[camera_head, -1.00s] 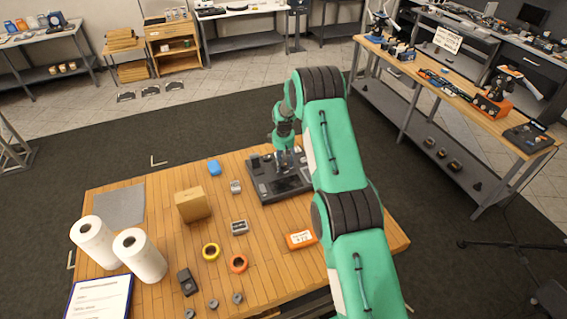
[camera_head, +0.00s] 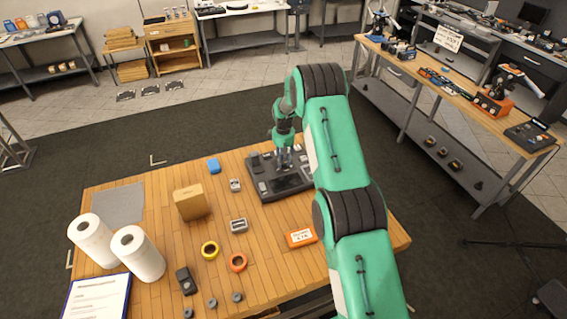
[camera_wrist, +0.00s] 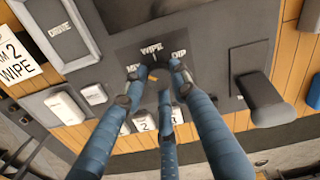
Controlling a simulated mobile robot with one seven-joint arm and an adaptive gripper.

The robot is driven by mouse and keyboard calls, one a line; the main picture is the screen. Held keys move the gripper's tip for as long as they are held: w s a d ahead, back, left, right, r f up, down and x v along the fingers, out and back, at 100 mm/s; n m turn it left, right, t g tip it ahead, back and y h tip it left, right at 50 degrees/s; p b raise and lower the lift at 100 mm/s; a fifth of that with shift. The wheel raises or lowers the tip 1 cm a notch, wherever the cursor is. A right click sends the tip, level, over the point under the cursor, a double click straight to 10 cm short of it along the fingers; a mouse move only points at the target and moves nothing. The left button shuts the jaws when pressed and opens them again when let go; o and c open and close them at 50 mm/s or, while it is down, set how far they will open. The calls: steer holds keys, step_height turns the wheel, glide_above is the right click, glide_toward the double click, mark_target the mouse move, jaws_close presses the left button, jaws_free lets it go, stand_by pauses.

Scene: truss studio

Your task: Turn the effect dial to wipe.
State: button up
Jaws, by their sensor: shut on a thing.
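The dark switcher console (camera_head: 263,187) sits at the back right of the wooden table. In the wrist view its effect dial (camera_wrist: 158,78) is a small dark knob under the labels MIX, WIPE and DIP. WIPE is at the top, MIX at the left and DIP at the right. My gripper (camera_wrist: 156,76) has its fingers closed around the dial; in the head view it (camera_head: 285,158) is down at the console. The fingers hide much of the knob, and I cannot tell for sure which label its pointer faces.
In the wrist view, a lever with a rounded grey handle (camera_wrist: 266,102) stands right of the dial. Pale buttons (camera_wrist: 94,94) lie to the left and below, near the fingers. A card reading 2 WIPE (camera_wrist: 17,62) is at the far left. A tan box (camera_head: 191,203) stands left of the console.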

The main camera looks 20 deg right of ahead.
mark_target(283, 162)
steer(key=m+b, duration=0.4)
steer(key=m, duration=0.2)
steer(key=shift+f, duration=0.1)
steer(key=m+b, duration=0.2)
steer(key=m, duration=0.2)
stand_by(0.3)
steer(key=o, duration=1.2)
steer(key=shift+c, duration=0.2)
steer(key=shift+r, duration=0.25)
step_height(283, 162, up, 12)
steer(key=shift+f, duration=0.15)
